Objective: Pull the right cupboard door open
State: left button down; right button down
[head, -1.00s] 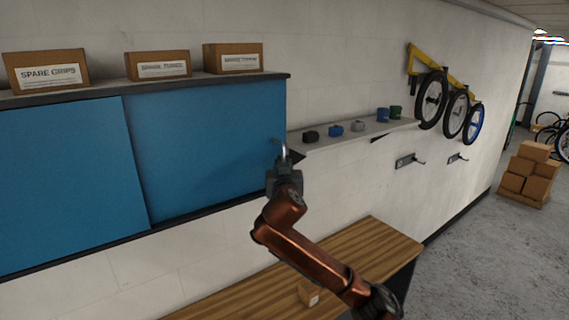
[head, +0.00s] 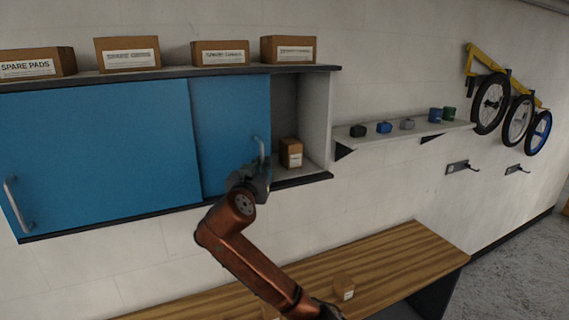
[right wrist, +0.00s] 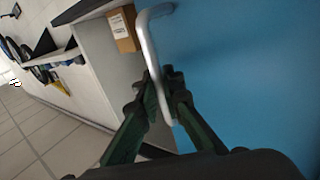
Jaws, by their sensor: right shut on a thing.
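The right cupboard door (head: 228,130) is a blue sliding panel, partly behind the left door (head: 100,150). An opening shows at its right, with a cardboard box (head: 291,153) on the cupboard floor. The door's silver bar handle (head: 261,146) stands near its right edge. My right gripper (head: 256,168) is shut on this handle. In the right wrist view, the green fingers (right wrist: 163,88) close around the handle (right wrist: 150,48), beside the blue door (right wrist: 240,70). The box (right wrist: 123,29) also shows there. My left gripper is out of view.
Labelled cartons (head: 127,53) stand on the cupboard top. A shelf (head: 400,133) with small items is to the right. Below is a wooden bench (head: 390,252) with small boxes. Wall hooks (head: 462,167) and hung wheels (head: 490,103) are further right.

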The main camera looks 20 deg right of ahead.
jog(key=a, duration=0.6)
jog(key=shift+s, duration=0.3)
jog(key=shift+d, duration=0.1)
jog(key=c, duration=2.1)
grip_release()
jog(key=v, duration=1.2)
